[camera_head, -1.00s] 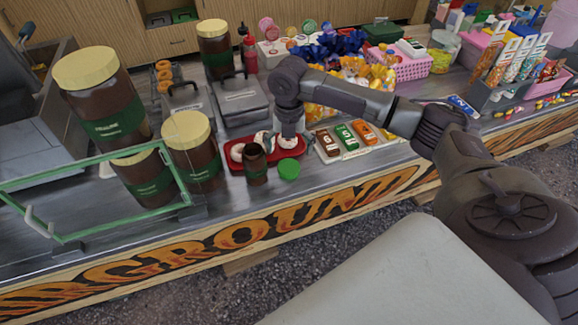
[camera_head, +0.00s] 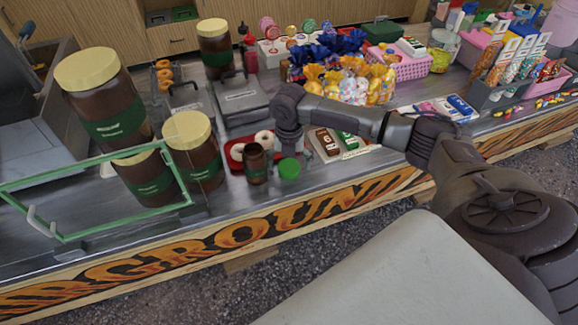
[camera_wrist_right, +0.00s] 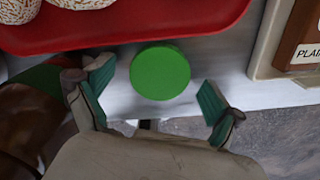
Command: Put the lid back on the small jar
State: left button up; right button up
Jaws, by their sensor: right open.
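The small jar (camera_head: 256,165) is brown with a green label and stands upright with its top open near the counter's front edge. In the right wrist view its side (camera_wrist_right: 22,115) shows at the left, beside a finger. The round green lid (camera_head: 289,168) lies flat on the counter just right of the jar; it also shows in the right wrist view (camera_wrist_right: 160,71). My right gripper (camera_head: 289,153) points down over the lid. In the wrist view its open fingers (camera_wrist_right: 155,92) stand on either side of the lid's near edge, apart from it. My left gripper is not in view.
A red tray (camera_head: 236,150) with doughnuts lies just behind the jar and lid. A holder of labelled bars (camera_head: 330,145) stands at the right. Large lidded jars (camera_head: 192,150) crowd the left. The counter's front edge is close to the lid.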

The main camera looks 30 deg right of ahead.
aim_at(289, 166)
jog(key=c, duration=0.9)
jog(key=shift+o, duration=0.2)
notch_tip(289, 166, up, 10)
jog(key=b, duration=0.1)
